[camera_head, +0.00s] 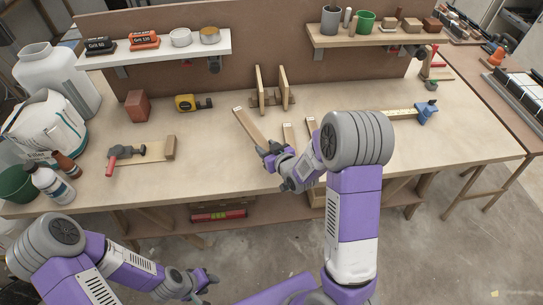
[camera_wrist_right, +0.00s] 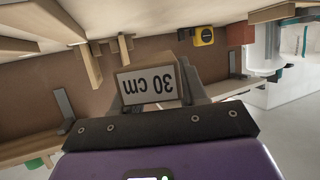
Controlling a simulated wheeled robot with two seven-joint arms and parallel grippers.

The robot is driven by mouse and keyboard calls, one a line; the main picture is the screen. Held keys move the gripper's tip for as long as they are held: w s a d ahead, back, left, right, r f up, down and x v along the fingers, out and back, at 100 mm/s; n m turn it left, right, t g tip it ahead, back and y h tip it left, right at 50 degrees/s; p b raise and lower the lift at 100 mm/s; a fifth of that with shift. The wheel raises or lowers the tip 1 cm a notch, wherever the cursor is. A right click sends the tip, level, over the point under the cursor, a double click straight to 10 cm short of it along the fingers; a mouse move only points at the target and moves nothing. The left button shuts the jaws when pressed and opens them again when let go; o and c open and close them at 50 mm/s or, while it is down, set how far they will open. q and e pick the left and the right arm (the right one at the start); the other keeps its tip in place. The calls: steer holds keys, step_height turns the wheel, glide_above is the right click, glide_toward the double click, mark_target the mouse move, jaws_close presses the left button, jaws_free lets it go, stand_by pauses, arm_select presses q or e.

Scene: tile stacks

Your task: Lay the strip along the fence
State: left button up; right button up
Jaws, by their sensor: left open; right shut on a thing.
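My right gripper (camera_head: 270,155) is over the front middle of the bench, shut on a light wooden strip (camera_head: 249,126) that slants up and left from it. In the right wrist view the strip's end (camera_wrist_right: 150,85) carries an upside-down "30 cm" label between the fingers. Whether the strip touches the bench is unclear. A wooden piece with two uprights (camera_head: 272,92) stands behind it, apart from the strip; I cannot tell for certain whether it is the fence. My left gripper (camera_head: 205,284) is open and empty, low in front of the bench.
Other labelled strips (camera_head: 290,134) lie right of my right gripper, partly hidden by my arm. A square with a blue end (camera_head: 426,113) lies further right. A tape measure (camera_head: 188,103), a brown block (camera_head: 137,106) and a red-handled tool (camera_head: 125,154) are left. Shelves overhang the back.

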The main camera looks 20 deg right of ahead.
step_height(320, 180, down, 7)
steer(key=shift+r+b, duration=0.1)
steer(key=shift+b, duration=0.7)
steer(key=shift+r, duration=0.1)
steer(key=shift+f, duration=0.2)
steer(key=o, duration=1.1)
steer(key=shift+o, duration=0.2)
steer(key=shift+r, duration=0.15)
